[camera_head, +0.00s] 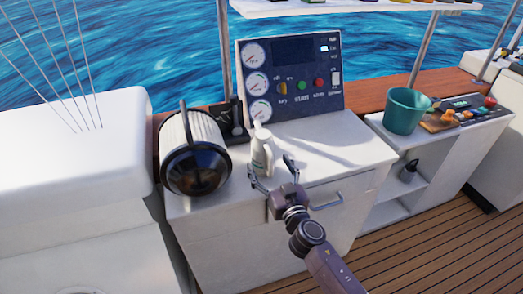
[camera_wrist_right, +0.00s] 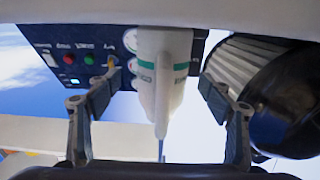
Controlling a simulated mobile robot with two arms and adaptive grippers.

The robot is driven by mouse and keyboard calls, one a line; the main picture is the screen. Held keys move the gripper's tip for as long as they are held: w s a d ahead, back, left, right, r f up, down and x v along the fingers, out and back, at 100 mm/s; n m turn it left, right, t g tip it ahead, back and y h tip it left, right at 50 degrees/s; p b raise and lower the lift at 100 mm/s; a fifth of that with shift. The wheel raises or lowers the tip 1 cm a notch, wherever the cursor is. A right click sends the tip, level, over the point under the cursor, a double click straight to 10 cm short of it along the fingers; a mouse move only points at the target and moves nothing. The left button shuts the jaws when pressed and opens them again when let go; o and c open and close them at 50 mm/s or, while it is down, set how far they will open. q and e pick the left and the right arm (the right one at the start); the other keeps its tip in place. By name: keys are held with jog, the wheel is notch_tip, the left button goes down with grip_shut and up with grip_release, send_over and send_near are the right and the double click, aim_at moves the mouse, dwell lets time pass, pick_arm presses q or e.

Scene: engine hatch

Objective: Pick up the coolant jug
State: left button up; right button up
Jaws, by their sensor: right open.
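The coolant jug (camera_head: 262,146), a white bottle with a green band, stands upright on the white counter (camera_head: 330,165) in front of the gauge panel. My right gripper (camera_head: 270,167) is open at the near side of the jug, its two fingers spread to the left and right of it. In the right wrist view, the jug (camera_wrist_right: 163,70) shows upside down between the open fingers of my right gripper (camera_wrist_right: 160,82). I cannot tell how deep it sits between them, but no finger appears to press on it. My left gripper is not in view.
The gauge panel (camera_head: 293,75) rises behind. A drawer handle (camera_head: 327,202) is below the counter edge. A teal bucket (camera_head: 404,111) stands farther right. The counter right of the jug is clear.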

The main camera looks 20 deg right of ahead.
jog(key=shift+w+r, duration=0.2)
jog(key=shift+w, duration=0.1)
jog(key=shift+w+a+r+p, duration=0.1)
jog(key=shift+w+p, duration=0.05)
jog(key=shift+w, duration=0.25)
jog(key=shift+w+a+r+p, duration=0.1)
jog(key=shift+w+p, duration=0.05)
jog(key=shift+w, duration=0.25)
jog(key=w, duration=0.3)
jog(key=shift+w+a, duration=0.1)
jog(key=shift+w, duration=0.4)
jog(key=shift+c, duration=0.8)
jog(key=c, duration=0.7)
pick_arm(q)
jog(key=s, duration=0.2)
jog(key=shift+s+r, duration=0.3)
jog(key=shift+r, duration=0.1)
pick_arm(e)
jog(key=shift+r, duration=0.1)
jog(key=c, duration=1)
